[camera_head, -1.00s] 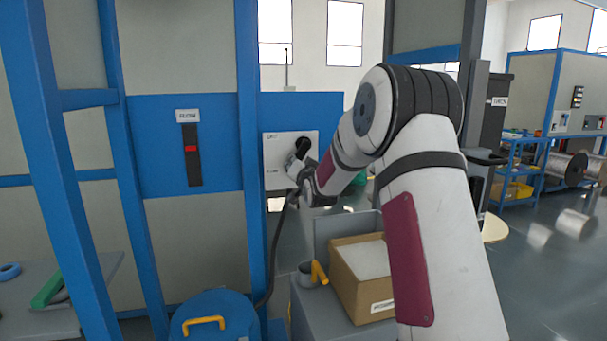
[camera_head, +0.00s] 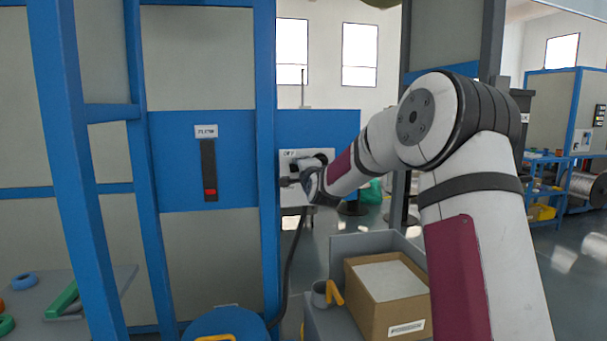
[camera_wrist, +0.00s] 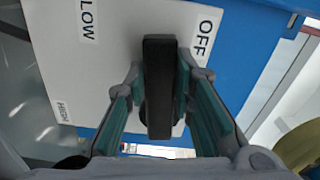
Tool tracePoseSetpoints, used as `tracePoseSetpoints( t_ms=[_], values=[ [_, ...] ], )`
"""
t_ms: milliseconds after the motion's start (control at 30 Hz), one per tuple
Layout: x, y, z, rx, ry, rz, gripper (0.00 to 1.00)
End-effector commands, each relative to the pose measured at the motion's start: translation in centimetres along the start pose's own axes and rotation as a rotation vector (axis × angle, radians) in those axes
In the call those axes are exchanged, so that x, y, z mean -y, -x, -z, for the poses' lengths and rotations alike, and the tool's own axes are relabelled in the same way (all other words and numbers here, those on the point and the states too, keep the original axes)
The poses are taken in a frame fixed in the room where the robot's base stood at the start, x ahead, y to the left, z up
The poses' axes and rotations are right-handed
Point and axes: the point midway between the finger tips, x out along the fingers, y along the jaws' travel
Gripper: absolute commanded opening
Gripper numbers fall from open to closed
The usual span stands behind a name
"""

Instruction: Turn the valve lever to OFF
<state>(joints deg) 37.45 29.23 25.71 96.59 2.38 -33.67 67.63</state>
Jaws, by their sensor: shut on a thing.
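The black valve lever (camera_wrist: 158,85) shows in the wrist view as a long dark bar between my gripper's two fingers. It is mounted on a white plate (camera_wrist: 125,50) with an OFF label (camera_wrist: 205,35), a LOW label (camera_wrist: 87,18) and a third label (camera_wrist: 62,109) too small to read surely. My gripper (camera_wrist: 160,95) is shut on the lever, with teal pads on both sides. In the head view my gripper (camera_head: 303,178) is at the plate, covering much of it and of the lever. I cannot tell exactly which label the lever points at.
A flow gauge (camera_head: 208,165) on the blue panel left of the plate has its red marker near the bottom. A blue post (camera_head: 266,120) stands just left of the plate. Below are an open cardboard box (camera_head: 390,300) and a grey cup (camera_head: 322,294).

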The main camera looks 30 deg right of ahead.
Motion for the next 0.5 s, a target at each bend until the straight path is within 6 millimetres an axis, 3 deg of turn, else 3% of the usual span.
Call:
tracePoseSetpoints(
  t_ms=[500],
  values=[
    [0.94, -0.02, 0.23, -0.002, -0.157, 0.000, 0.00]
  ],
)
